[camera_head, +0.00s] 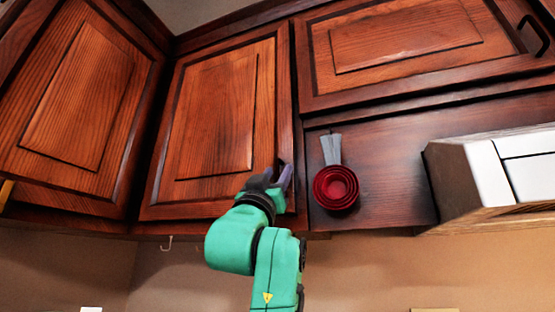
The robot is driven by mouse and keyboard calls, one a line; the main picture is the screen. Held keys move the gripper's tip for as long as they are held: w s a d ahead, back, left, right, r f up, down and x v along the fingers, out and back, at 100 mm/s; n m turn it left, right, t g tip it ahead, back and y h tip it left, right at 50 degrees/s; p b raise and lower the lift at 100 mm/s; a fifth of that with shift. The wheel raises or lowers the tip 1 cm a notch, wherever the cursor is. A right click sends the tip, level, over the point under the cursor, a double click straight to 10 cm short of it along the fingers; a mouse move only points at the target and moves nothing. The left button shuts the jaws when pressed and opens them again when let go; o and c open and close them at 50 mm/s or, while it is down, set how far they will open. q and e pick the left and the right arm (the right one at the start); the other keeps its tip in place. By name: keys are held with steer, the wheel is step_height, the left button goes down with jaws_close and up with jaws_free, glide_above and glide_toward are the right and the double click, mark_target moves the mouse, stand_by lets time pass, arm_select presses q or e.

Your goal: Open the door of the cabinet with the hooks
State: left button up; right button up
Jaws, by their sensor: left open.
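The cabinet door (215,120) is a reddish wood panel in the middle left of the head view, and it looks shut. A small pale hook (167,243) hangs below this cabinet's bottom edge. My left gripper (276,177) is at the door's lower right corner, close in front of its right frame. Its jaws are open, with the fingers pointing up. No handle shows on this door; the gripper covers part of its lower right edge. I cannot tell whether the fingers touch the door. My right gripper is out of view.
Red nested measuring cups (336,187) hang on a dark panel right of the gripper. Another cabinet door (80,100) adjoins at the left. An upper door (400,45) with a black handle (533,34) is at upper right. A white and wood box-like unit (490,170) juts out at right.

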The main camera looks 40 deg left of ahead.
arm_select(q)
steer(key=shift+w+a+r, duration=0.1)
steer(key=shift+w+r, duration=0.15)
steer(key=shift+r, duration=0.05)
jaws_close()
steer(key=shift+f, duration=0.1)
stand_by(1.2)
